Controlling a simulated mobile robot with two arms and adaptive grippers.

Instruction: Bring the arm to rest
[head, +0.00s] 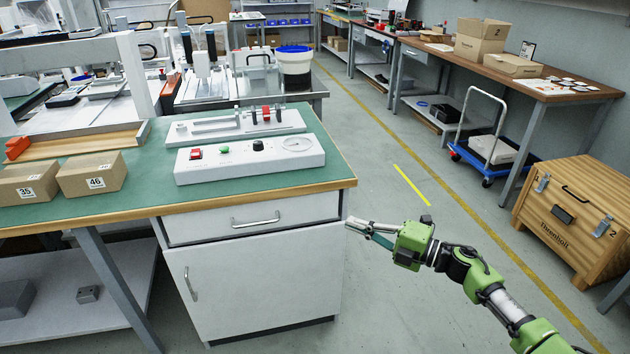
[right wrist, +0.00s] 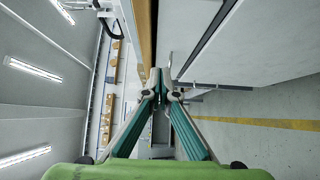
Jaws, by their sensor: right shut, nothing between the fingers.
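My right gripper (head: 360,228) comes in from the lower right in the head view. It is in front of the right end of the green-topped workbench (head: 130,190), below the level of its top and close to the white cabinet (head: 255,280). Its fingers are shut with nothing between them. In the right wrist view the fingertips (right wrist: 160,80) meet, with the bench's wooden edge (right wrist: 145,30) and a white cabinet face beyond them. I cannot tell whether the tips touch the cabinet. My left gripper is not in view.
A grey control box (head: 250,160) and two cartons, one of them the carton marked 46 (head: 92,174), stand on the bench. A wooden crate (head: 570,215) and a blue trolley (head: 490,155) stand at the right. The floor (head: 440,205) between bench and crate is clear.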

